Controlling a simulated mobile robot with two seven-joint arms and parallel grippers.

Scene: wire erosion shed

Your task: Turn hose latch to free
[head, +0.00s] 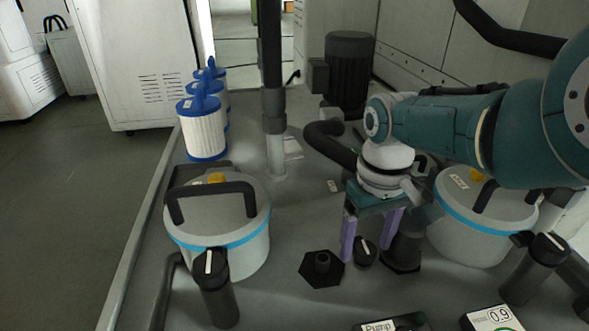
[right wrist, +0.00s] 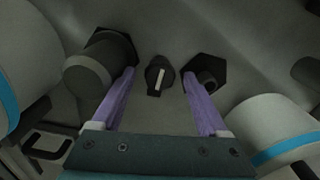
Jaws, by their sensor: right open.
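A small black knob with a white pointer line (head: 364,257), which appears to be the hose latch, sits on the grey deck. It also shows in the right wrist view (right wrist: 159,76), its line running nearly up and down in the picture. My right gripper (head: 367,247) points down over it with two purple fingers spread, one on each side. In the right wrist view the gripper (right wrist: 160,90) is open and empty, with clear gaps to the knob. Whether the fingertips are level with the knob I cannot tell. My left gripper is not in view.
A black hexagonal fitting (head: 321,268) and a thick black pipe stub (head: 405,250) flank the knob closely. Grey canisters with blue bands stand left (head: 218,225) and right (head: 470,235). Black knob-topped posts (head: 215,290) and a black motor (head: 349,75) are nearby.

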